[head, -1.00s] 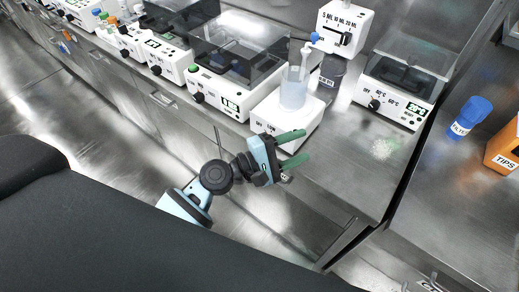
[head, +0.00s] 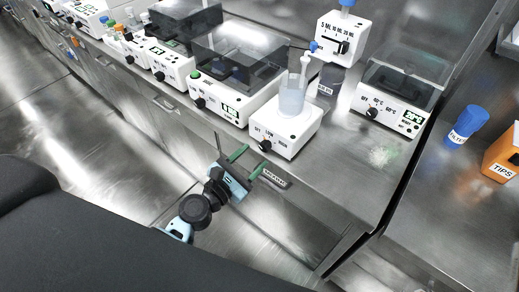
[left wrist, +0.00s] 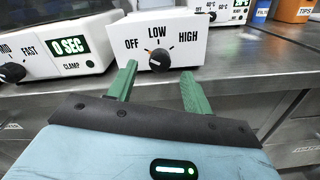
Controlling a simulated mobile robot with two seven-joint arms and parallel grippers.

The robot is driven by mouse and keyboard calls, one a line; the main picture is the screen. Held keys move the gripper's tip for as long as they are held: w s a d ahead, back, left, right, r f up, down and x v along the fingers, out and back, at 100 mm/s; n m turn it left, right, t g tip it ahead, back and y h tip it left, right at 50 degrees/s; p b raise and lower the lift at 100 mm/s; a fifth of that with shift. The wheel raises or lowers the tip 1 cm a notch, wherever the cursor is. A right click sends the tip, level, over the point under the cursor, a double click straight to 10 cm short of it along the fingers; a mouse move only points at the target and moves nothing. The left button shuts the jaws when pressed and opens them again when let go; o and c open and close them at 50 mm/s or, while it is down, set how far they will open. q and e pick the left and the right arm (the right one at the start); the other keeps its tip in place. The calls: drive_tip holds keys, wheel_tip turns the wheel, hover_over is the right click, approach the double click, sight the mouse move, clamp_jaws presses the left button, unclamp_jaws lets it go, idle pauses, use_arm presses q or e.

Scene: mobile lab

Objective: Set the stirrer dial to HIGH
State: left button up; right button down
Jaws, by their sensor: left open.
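The stirrer (head: 288,132) is a white box with a black dial (head: 264,146) on its front, marked OFF, LOW and HIGH. A beaker (head: 292,99) of pale liquid stands on top of it. In the left wrist view the stirrer (left wrist: 185,42) is straight ahead and the dial (left wrist: 159,61) shows between the fingertips. The dial's small mark is near its upper left; its exact setting is hard to read. My left gripper (head: 247,162) is open and empty in front of the dial, its green fingers (left wrist: 158,74) on either side of it, seemingly short of touching it. My right gripper is not in view.
A white device (head: 222,95) with a clear lid and dial stands left of the stirrer.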

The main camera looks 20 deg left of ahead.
sight(262, 149)
use_arm(q)
drive_tip(key=shift+x, duration=2.1)
drive_tip(key=c, duration=1)
